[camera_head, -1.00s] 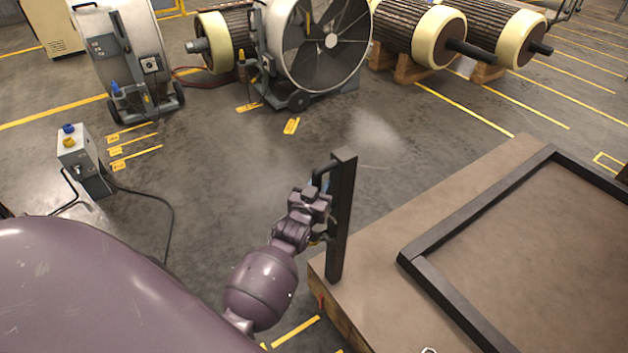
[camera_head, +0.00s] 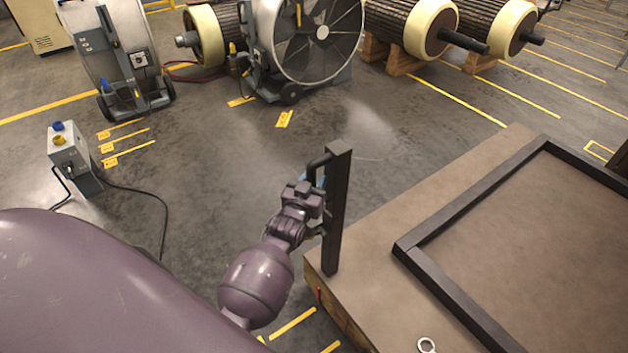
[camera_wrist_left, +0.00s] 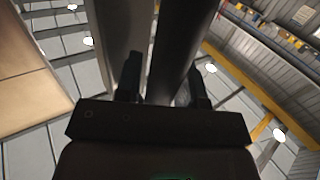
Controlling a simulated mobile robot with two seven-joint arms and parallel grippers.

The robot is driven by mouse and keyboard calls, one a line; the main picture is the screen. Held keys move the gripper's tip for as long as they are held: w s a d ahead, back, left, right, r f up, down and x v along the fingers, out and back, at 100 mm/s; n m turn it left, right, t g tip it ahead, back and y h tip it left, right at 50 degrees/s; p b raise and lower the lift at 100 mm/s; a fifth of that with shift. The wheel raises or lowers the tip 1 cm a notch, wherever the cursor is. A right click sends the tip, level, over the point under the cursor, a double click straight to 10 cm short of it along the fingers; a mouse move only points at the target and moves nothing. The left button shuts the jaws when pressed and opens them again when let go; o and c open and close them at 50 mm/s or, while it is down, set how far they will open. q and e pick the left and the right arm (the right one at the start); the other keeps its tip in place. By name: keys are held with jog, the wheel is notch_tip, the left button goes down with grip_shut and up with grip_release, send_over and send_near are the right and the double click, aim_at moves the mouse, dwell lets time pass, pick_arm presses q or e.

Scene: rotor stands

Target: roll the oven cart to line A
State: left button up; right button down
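The cart that I take as the oven cart has a flat brown deck (camera_head: 380,235) with a raised dark frame (camera_head: 440,290), at the right of the head view. A dark upright post (camera_head: 337,215) with a side handle (camera_head: 320,162) stands at its near left corner. My left gripper (camera_head: 318,205) is at this handle. In the left wrist view its fingers (camera_wrist_left: 163,88) sit on both sides of the dark handle bar (camera_wrist_left: 182,45) and appear closed around it. My right gripper is out of view. Which floor marking is line A I cannot tell; the labels are unreadable.
Short yellow labelled lines (camera_head: 125,147) lie on the floor at left, near a grey control box (camera_head: 68,150) with a trailing cable. A large fan (camera_head: 318,40), another fan unit (camera_head: 105,50) and rotors (camera_head: 410,25) stand behind. The middle floor is clear. A metal ring (camera_head: 427,345) lies on the deck.

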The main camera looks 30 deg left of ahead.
pick_arm(q)
jog(key=s+d, duration=0.2)
jog(key=s, duration=0.8)
jog(key=shift+p, duration=0.4)
jog(key=s+d+f+m+g+h, duration=0.1)
jog(key=s+f+g, duration=0.2)
jog(key=s, duration=0.6)
jog(key=s+d+f+m+g+h, duration=0.2)
jog(key=s+f, duration=0.3)
jog(key=s, duration=0.3)
jog(key=shift+s+f+g, duration=0.35)
jog(key=shift+s+g, duration=0.05)
jog(key=shift+g, duration=0.4)
jog(key=shift+d, duration=0.15)
